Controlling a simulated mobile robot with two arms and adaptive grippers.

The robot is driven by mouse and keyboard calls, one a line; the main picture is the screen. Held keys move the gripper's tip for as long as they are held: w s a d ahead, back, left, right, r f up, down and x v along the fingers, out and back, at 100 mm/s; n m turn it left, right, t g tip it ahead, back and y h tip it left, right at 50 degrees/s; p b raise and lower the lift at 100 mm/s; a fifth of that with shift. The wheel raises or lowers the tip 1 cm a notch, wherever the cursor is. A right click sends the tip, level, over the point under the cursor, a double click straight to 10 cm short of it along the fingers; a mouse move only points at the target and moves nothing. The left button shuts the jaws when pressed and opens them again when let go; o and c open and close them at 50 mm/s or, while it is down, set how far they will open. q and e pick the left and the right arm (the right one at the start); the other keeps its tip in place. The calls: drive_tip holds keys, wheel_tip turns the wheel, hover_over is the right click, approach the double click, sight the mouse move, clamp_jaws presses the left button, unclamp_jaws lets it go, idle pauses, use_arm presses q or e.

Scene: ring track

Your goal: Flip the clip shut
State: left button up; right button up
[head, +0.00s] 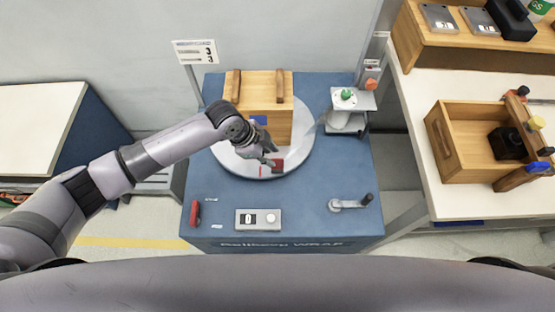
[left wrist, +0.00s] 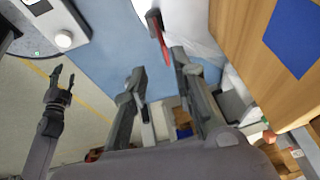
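A small clip (head: 279,164) with red and dark parts sits at the front of the round white turntable (head: 230,160). In the left wrist view the clip's red arm (left wrist: 158,32) shows just past my fingers; I cannot tell how far it is tilted. My left gripper (head: 269,157) is close beside the clip, in front of the wooden box (head: 265,92). In the left wrist view its two fingers (left wrist: 160,75) are apart with nothing between them. My right gripper (left wrist: 63,82) shows at the left of that view, away from the clip, its fingers apart and empty.
The turntable is on a blue bench with a switch panel (head: 258,219), a red handle (head: 195,212) and a crank (head: 350,204) along its front. A wooden crate (head: 455,170) is on the right table.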

sight(282, 166)
use_arm(q)
drive_tip(key=x, duration=0.6)
drive_tip(key=shift+d+f, duration=0.15)
drive_tip(key=shift+f, duration=0.15)
drive_tip(key=shift+c, duration=0.5)
clamp_jaws()
